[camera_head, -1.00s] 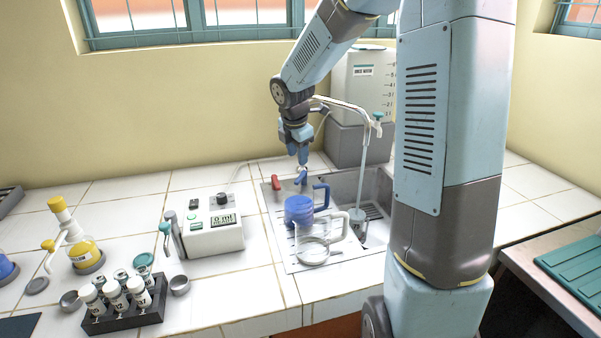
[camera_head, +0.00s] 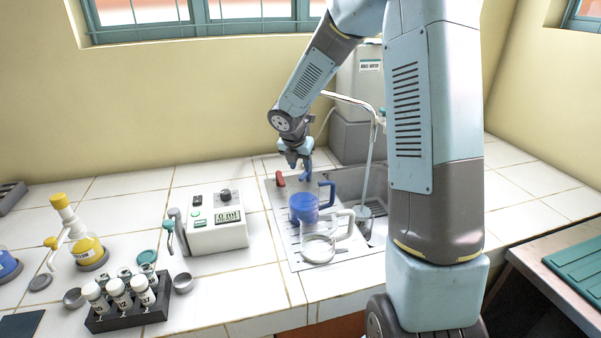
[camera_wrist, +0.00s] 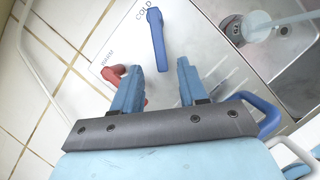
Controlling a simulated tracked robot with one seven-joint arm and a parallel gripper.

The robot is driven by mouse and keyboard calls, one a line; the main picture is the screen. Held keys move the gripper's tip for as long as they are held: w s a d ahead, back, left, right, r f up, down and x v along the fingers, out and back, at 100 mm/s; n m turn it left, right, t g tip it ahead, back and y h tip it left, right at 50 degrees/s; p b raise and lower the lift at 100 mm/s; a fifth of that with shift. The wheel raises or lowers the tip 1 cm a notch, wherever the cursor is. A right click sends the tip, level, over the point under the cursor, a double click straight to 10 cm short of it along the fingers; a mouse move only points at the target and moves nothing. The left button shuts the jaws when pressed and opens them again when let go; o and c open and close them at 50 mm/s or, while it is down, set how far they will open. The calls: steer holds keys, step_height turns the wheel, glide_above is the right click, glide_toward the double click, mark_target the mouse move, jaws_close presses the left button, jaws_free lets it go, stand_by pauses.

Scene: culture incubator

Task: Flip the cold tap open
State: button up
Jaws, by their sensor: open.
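The cold tap is a blue lever (camera_wrist: 156,38) beside the label COLD in the wrist view. In the head view the blue lever (camera_head: 307,172) is at the back of the sink's left deck, close to my gripper. The warm tap is a red lever (camera_wrist: 112,74), marked WARM, to its left; it also shows in the head view (camera_head: 280,180). My gripper (camera_wrist: 157,80) is open and empty, pointing down over the deck. In the wrist view the blue lever lies beyond and between the fingertips. I cannot tell whether a finger touches it.
A blue mug (camera_head: 303,208) and a clear mug (camera_head: 318,248) stand on the deck in front of the taps. The sink basin (camera_head: 345,183) and tall spout (camera_head: 371,150) are to the right. A white meter (camera_head: 214,222) stands left of the sink.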

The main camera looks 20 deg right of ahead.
steer(key=shift+x, duration=2.1)
jaws_close()
